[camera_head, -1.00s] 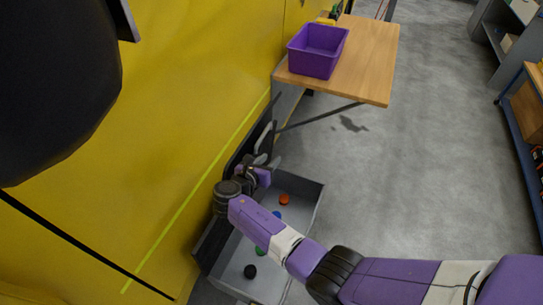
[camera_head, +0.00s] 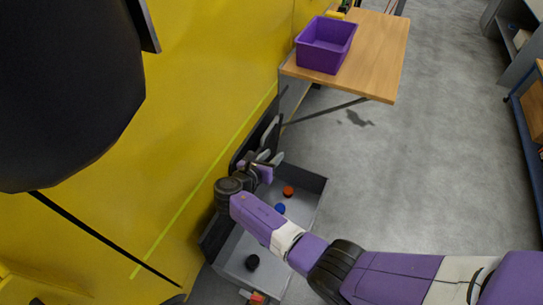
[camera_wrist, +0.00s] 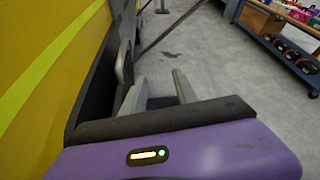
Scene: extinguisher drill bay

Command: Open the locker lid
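The locker is an open grey box (camera_head: 310,205) on the floor beside the yellow wall. Its dark lid (camera_head: 213,238) stands raised, close to upright, along the wall side. The lid also shows as a dark panel on the left in the wrist view (camera_wrist: 97,90), with a grey handle-like piece (camera_wrist: 124,58) on it. My gripper (camera_head: 268,158) is above the locker, close to the lid's inner face. In the wrist view its two fingers (camera_wrist: 160,88) are apart with nothing between them. The left finger is near the lid; whether it touches cannot be told. My arm hides part of the box and lid.
Inside the locker are a red-orange piece (camera_head: 288,191), a blue piece (camera_head: 280,209) and a black piece (camera_head: 252,262). A purple bin (camera_head: 325,52) stands on a wooden table (camera_head: 375,55) beyond. Grey floor (camera_head: 420,150) to the right is clear. Shelving stands at the far right.

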